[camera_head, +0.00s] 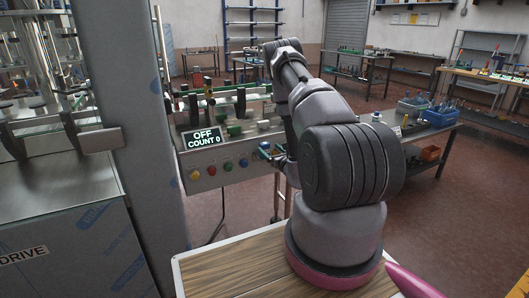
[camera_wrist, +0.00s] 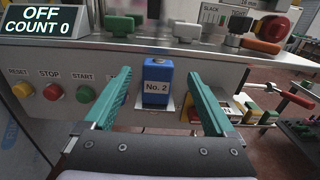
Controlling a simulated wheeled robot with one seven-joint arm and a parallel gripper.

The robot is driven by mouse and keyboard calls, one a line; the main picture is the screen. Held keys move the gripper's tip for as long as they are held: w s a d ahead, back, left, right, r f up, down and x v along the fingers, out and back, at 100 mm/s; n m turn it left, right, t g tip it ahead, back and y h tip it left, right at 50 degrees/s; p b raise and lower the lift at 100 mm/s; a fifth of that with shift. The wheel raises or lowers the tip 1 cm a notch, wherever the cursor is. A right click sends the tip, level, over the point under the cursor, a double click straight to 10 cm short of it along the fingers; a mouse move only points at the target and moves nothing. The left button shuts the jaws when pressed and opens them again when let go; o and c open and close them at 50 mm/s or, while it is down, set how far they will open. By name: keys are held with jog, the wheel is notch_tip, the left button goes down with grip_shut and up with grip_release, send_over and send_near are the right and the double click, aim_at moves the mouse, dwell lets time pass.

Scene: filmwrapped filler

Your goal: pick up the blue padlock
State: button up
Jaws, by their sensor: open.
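The blue padlock (camera_wrist: 157,70) shows in the wrist view as an upright blue block with a white "No. 2" label. It is at the front panel of the machine, above a small metal plate, and I see no shackle clearly. My gripper (camera_wrist: 159,76) is open, with one teal finger on each side of the padlock and a visible gap on both sides. In the head view the arm mostly hides the gripper, and a small blue patch (camera_head: 264,146) shows beside the arm, probably the padlock.
A bench with blue bins (camera_head: 425,112) stands further right.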

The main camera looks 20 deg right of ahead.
aim_at(266, 147)
jog(key=w, duration=0.5)
jog(key=shift+a+f, duration=0.2)
grip_shut()
